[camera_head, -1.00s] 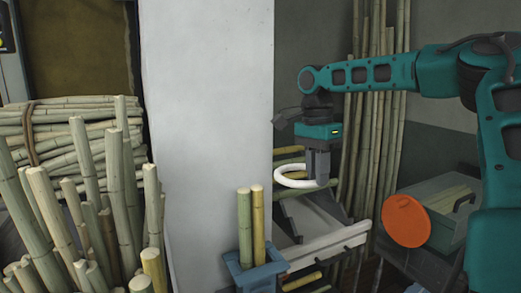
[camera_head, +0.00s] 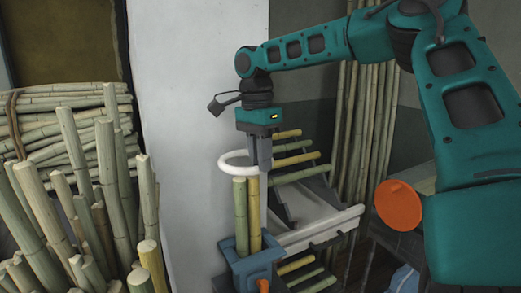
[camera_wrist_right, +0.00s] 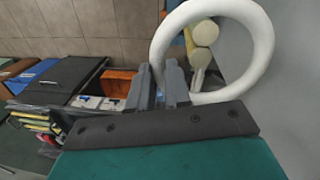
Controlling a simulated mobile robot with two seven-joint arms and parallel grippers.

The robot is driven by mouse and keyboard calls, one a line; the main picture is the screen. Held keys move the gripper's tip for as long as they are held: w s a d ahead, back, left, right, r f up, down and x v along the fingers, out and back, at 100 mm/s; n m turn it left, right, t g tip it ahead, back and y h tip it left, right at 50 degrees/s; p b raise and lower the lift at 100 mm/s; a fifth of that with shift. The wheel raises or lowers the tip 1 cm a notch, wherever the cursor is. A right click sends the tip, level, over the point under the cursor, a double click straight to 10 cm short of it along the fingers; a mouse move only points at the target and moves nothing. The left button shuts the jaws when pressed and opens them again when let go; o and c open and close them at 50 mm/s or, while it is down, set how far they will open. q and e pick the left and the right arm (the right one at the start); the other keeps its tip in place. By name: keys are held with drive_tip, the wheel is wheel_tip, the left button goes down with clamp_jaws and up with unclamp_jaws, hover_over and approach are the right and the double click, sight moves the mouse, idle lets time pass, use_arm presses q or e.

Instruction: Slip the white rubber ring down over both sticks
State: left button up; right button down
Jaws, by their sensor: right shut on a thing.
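The white rubber ring (camera_head: 222,164) is held roughly level by my right gripper (camera_head: 260,168), which is shut on its near right side. Two upright sticks, one pale green (camera_head: 241,215) and one yellow (camera_head: 254,212), stand side by side in a blue holder (camera_head: 236,268). In the head view the ring is at the height of the stick tops or just above them. My left gripper is not in view.
A white wall column (camera_head: 190,80) stands close behind the ring. Many cut canes (camera_head: 75,160) crowd the left. A rack with canes (camera_head: 300,175) is behind the sticks at right. An orange disc (camera_head: 398,206) is further right.

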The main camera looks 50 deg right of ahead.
wheel_tip(320, 180, down, 7)
drive_tip(key=b, duration=0.1)
idle(0.9)
idle(0.9)
drive_tip(key=c, duration=0.6)
unclamp_jaws()
idle(0.6)
drive_tip(key=shift+r+p, duration=0.5)
drive_tip(key=shift+r, duration=4)
drive_tip(key=shift+f, duration=0.1)
